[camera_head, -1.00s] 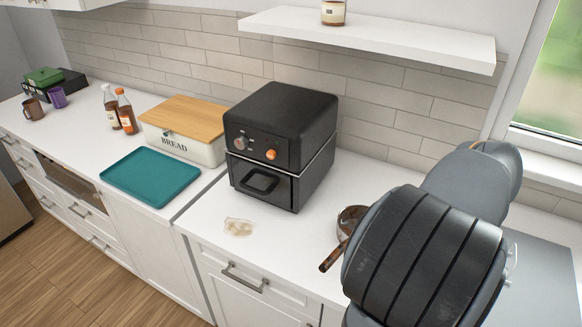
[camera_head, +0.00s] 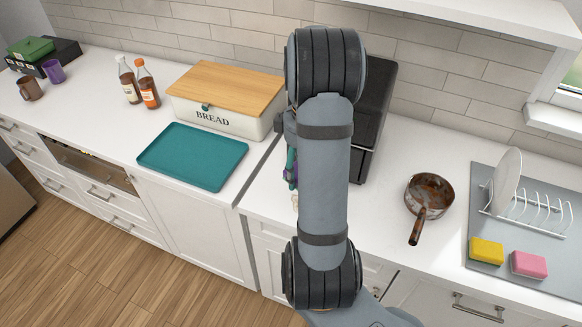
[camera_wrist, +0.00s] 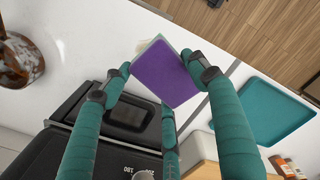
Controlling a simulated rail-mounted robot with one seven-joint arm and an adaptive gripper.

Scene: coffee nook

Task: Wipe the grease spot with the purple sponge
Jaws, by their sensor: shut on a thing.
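The purple sponge (camera_wrist: 166,75) is held between the teal fingers of my gripper (camera_wrist: 164,72) in the wrist view. Its purple face is toward the camera, with a pale layer along one edge. The pale grease spot (camera_wrist: 143,46) shows just past the sponge's upper left edge on the white counter, partly hidden by the sponge. In the head view a sliver of the grease spot (camera_head: 295,202) shows left of my arm. My gripper (camera_head: 290,167) is mostly hidden behind my arm there. I cannot tell whether the sponge touches the counter.
The black air fryer (camera_head: 374,125) stands close behind my arm. A teal tray (camera_head: 193,155) and the bread box (camera_head: 226,99) are to the left. A rusty saucepan (camera_head: 429,190), a dish rack (camera_head: 535,212), a yellow sponge (camera_head: 486,250) and a pink sponge (camera_head: 528,264) are to the right.

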